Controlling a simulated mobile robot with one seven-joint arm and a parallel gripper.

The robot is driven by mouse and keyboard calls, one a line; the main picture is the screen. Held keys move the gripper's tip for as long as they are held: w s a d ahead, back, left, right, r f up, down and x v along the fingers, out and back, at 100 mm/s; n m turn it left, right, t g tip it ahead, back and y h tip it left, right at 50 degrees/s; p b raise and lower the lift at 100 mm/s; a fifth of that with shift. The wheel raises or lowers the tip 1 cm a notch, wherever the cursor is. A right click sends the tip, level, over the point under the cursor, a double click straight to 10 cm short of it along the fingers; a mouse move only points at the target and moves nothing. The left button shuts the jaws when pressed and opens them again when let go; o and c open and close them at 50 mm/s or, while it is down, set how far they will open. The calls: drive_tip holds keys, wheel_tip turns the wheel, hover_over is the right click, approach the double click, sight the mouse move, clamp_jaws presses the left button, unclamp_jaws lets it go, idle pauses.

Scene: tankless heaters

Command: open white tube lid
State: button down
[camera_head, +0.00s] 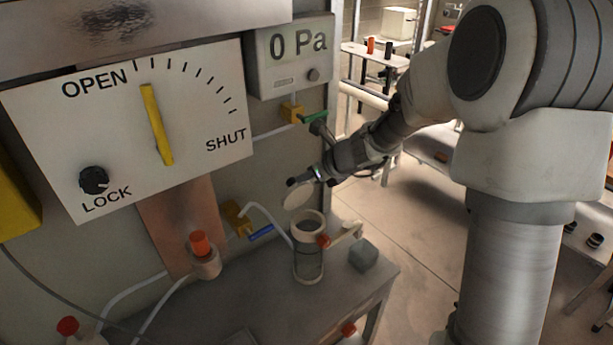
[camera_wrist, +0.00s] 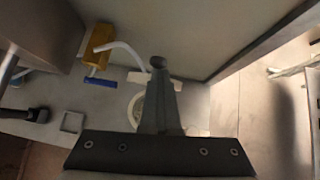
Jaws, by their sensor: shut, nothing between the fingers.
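The white tube (camera_head: 309,258) stands upright on the grey table, with its round mouth uncovered at the top. Its round white lid (camera_head: 297,196) stands tilted up above the back left of the rim. My gripper (camera_head: 297,181) is shut and empty, right at the lid's upper edge; I cannot tell whether they touch. In the wrist view my gripper (camera_wrist: 159,64) covers much of the tube, and part of the tube's ring (camera_wrist: 136,108) shows to its left.
A grey cube (camera_head: 363,254) sits right of the tube. A yellow valve block (camera_head: 236,215) with a blue handle (camera_head: 261,232) is on the wall to the left. A red-capped bottle (camera_head: 205,258) stands at left. The grey table (camera_head: 270,290) has some bare room in front.

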sight(292, 178)
drive_tip(key=shift+s+a+f, duration=0.1)
drive_tip(key=shift+s+f, duration=0.1)
drive_tip(key=shift+f, duration=0.45)
drive_tip(key=shift+w+a+r+p, duration=0.15)
drive_tip(key=shift+w+a+p, duration=0.45)
drive_tip(key=shift+w, duration=0.35)
drive_tip(key=shift+w+a+p, duration=0.3)
drive_tip(key=shift+w+a, duration=0.5)
drive_tip(key=shift+w, duration=0.25)
drive_tip(key=shift+w+a, duration=0.25)
drive_tip(key=shift+w, duration=0.3)
drive_tip(key=shift+w, duration=0.1)
drive_tip(key=shift+r, duration=0.1)
